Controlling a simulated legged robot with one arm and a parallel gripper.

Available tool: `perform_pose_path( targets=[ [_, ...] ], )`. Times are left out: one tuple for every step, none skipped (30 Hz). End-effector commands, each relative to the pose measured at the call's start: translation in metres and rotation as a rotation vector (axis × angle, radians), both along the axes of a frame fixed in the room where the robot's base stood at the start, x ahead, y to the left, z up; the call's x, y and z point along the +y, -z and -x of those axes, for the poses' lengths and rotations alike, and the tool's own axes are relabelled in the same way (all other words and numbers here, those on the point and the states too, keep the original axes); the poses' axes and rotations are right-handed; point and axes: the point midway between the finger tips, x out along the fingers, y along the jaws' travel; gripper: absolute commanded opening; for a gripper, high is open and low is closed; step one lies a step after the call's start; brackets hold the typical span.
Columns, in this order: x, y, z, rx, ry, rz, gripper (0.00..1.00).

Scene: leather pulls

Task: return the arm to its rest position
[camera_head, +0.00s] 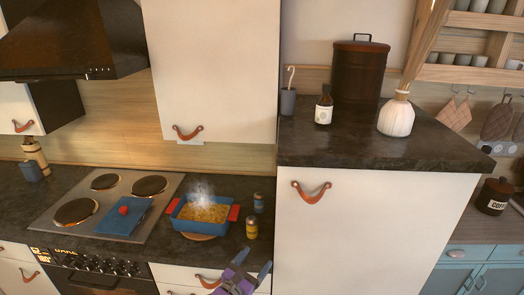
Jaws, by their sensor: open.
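My gripper (254,262) shows at the bottom centre, a purple body with two grey-blue fingers. The fingers are apart, with nothing seen between them. It is in front of the lower counter and the drawer fronts, below the small yellow-topped jar (252,228). Most of my arm is out of view below the picture edge.
A steaming blue baking dish (181,222) with red handles stands on a round wooden board beside the hob (65,190). A blue cloth (120,218) with a red item lies at the hob. A tall white cabinet (380,240) with a leather pull stands right.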

Motion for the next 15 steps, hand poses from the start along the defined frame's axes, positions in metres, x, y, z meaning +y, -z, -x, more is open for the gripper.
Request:
perform_pose_path(
  targets=[
    [-0.013, -0.011, -0.001, -0.015, 0.039, -0.017, 0.8],
    [-0.021, -0.017, -0.001, -0.025, 0.065, -0.027, 0.8],
    [-0.033, -0.027, 0.0, -0.039, 0.101, -0.043, 0.8],
    [-0.042, -0.033, 0.002, -0.05, 0.132, -0.056, 0.8],
    [-0.053, -0.04, 0.003, -0.061, 0.164, -0.069, 0.8],
    [-0.068, -0.051, 0.007, -0.077, 0.213, -0.091, 0.8],
    [-0.081, -0.06, 0.011, -0.093, 0.256, -0.111, 0.8],
    [-0.095, -0.069, 0.015, -0.108, 0.298, -0.133, 0.8],
    [-0.114, -0.08, 0.022, -0.129, 0.359, -0.162, 0.8],
    [-0.128, -0.089, 0.028, -0.144, 0.406, -0.189, 0.8],
    [-0.142, -0.097, 0.035, -0.161, 0.453, -0.215, 0.8],
    [-0.159, -0.106, 0.045, -0.18, 0.514, -0.249, 0.8],
    [-0.172, -0.112, 0.053, -0.194, 0.559, -0.276, 0.8],
    [-0.184, -0.118, 0.062, -0.209, 0.604, -0.302, 0.8],
    [-0.2, -0.124, 0.075, -0.225, 0.665, -0.337, 0.8]
  ],
)
